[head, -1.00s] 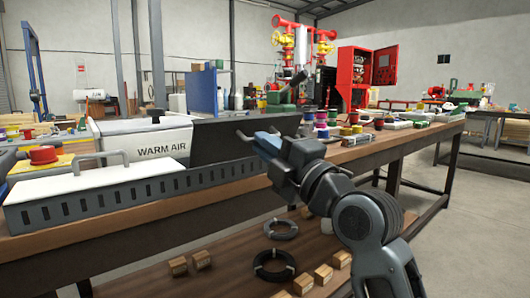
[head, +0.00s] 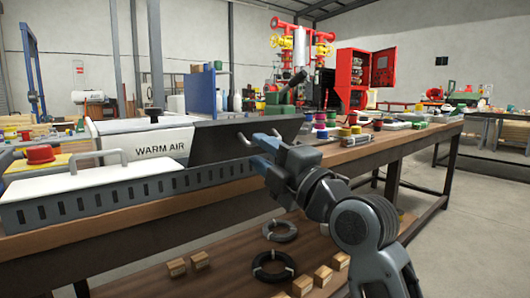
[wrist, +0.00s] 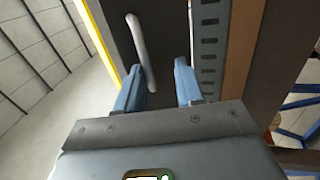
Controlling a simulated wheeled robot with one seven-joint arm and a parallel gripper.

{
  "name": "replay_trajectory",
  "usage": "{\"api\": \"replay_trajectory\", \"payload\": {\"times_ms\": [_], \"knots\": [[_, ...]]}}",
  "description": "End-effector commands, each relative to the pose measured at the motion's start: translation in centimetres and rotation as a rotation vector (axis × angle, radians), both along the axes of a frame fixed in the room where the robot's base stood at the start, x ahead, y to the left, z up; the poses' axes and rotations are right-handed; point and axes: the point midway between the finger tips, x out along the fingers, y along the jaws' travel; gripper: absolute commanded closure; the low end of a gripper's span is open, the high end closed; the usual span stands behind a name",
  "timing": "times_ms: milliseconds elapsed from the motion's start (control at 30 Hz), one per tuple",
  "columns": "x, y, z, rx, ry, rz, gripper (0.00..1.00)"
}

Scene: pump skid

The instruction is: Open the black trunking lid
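The black trunking lid (head: 222,140) stands tilted up over the right part of the grey slotted trunking (head: 95,205) in the head view. Its light grey bar handle (head: 244,139) sticks out from its face. My gripper (head: 264,138) is just right of the handle, with its blue fingers apart. In the wrist view the fingers (wrist: 160,78) are open over the dark lid (wrist: 168,25). The handle (wrist: 139,45) runs down to beside the left finger, and no grip on it shows. Whether a finger touches it I cannot tell.
A white cover with a grey handle (head: 70,178) lies on the trunking's left part. A WARM AIR unit (head: 140,138) stands behind it. Spools (head: 345,131) and small items lie on the bench to the right. Cable coils (head: 273,266) and wooden blocks sit on the lower shelf.

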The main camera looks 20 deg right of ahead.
Motion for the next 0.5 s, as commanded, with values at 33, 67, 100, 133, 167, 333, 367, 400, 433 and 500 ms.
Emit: {"api": "replay_trajectory", "payload": {"times_ms": [33, 67, 100, 133, 167, 333, 367, 400, 433, 500], "knots": [[0.0, 0.0, 0.0, 0.000, -0.001, 0.001, 0.64], [0.0, 0.0, 0.1, 0.000, -0.001, 0.001, 0.64], [0.0, 0.0, 0.1, 0.001, -0.003, 0.001, 0.64], [0.0, 0.0, 0.2, 0.001, -0.003, 0.001, 0.64], [-0.1, 0.0, 0.2, 0.001, -0.004, 0.000, 0.64], [-0.3, -0.1, 0.2, 0.002, -0.006, 0.000, 0.64], [-0.5, -0.2, 0.2, 0.002, -0.006, 0.000, 0.64], [-0.9, -0.3, 0.1, 0.002, -0.006, 0.000, 0.64], [-1.2, -0.4, 0.0, 0.002, -0.006, -0.001, 0.64], [-2.2, -0.8, -0.3, 0.001, -0.005, -0.002, 0.64]]}}
